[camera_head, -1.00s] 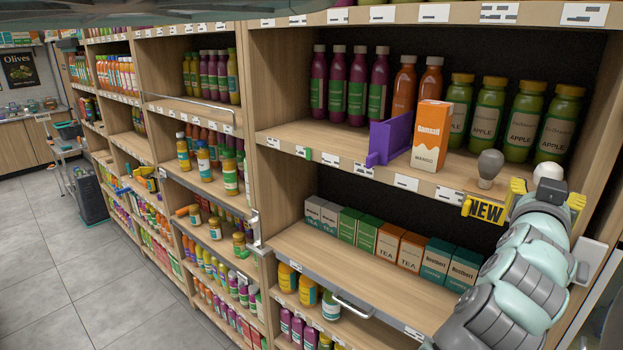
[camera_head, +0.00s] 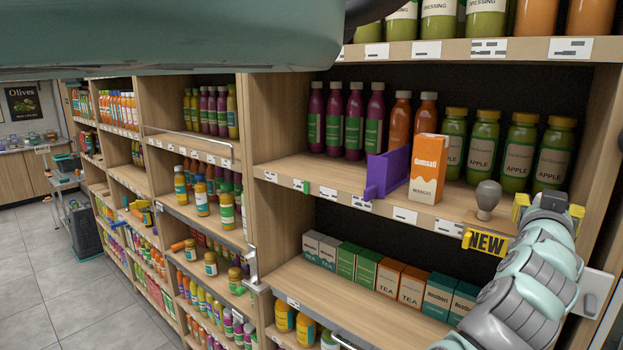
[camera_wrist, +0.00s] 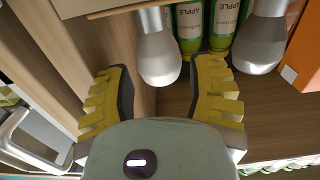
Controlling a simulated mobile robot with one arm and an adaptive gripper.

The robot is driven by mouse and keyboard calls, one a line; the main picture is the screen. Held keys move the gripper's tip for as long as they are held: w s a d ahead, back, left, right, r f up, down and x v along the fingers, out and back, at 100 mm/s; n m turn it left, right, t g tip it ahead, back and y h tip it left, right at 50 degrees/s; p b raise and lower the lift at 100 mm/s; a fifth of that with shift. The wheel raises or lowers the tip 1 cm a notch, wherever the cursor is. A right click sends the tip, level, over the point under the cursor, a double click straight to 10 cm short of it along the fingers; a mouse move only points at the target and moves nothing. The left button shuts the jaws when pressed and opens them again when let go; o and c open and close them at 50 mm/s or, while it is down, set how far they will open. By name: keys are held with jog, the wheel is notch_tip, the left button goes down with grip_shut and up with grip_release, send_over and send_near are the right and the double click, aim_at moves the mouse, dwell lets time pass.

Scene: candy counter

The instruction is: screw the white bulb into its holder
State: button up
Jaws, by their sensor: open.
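The white bulb (camera_wrist: 158,55) shows in the wrist view between the two yellow fingers of my gripper (camera_wrist: 161,68). The fingers are spread apart, with visible gaps on both sides of the bulb. In the head view my gripper (camera_head: 546,204) is at the shelf's front edge at the right, and the white bulb is hidden behind it. A second, grey bulb (camera_head: 487,194) stands upright on the shelf to the left of my gripper; it also shows in the wrist view (camera_wrist: 262,42). I cannot make out the white bulb's holder.
Green apple bottles (camera_head: 518,150) stand behind the bulbs. An orange-and-white mango carton (camera_head: 428,168) and a purple object (camera_head: 387,173) stand to the left. A yellow "NEW" sign (camera_head: 486,243) hangs at the shelf edge. Tea boxes (camera_head: 388,275) line the shelf below.

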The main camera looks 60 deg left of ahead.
jog(key=shift+w+a+r+p, duration=0.1)
jog(key=shift+w+r+p, duration=0.15)
jog(key=shift+w+p, duration=0.45)
jog(key=shift+f+p+x, duration=0.2)
jog(key=shift+p+x, duration=0.1)
jog(key=shift+x, duration=0.55)
jog(key=c, duration=0.7)
